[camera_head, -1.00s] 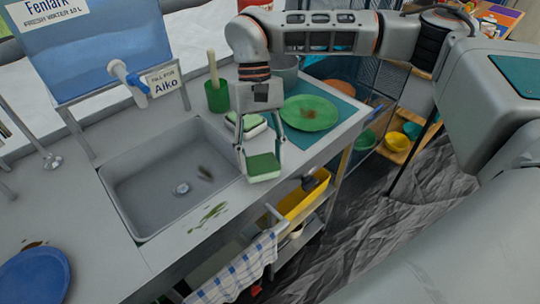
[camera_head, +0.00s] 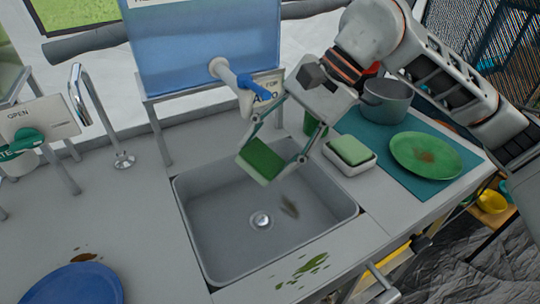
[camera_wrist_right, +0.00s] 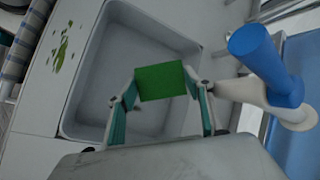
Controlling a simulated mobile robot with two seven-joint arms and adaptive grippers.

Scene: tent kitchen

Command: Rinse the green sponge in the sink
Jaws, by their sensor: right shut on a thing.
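My right gripper (camera_head: 278,146) is shut on a green sponge (camera_head: 262,159) with a pale underside. It holds the sponge above the back part of the grey sink (camera_head: 212,228), just below the tap (camera_head: 236,80) of the blue water tank. In the right wrist view the sponge (camera_wrist_right: 161,82) sits between the two fingers, with the sink basin behind it and the blue tap handle (camera_wrist_right: 266,62) to the right. A dark smear lies in the basin near the drain (camera_head: 261,220). No water stream shows. My left gripper is not in view.
A second green sponge (camera_head: 350,150) lies in a white dish right of the sink. Beyond it are a stained green plate (camera_head: 426,155) and a grey pot (camera_head: 388,104) on a teal mat. A blue plate (camera_head: 75,287) is at the front left. Green stains (camera_head: 303,270) mark the front counter.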

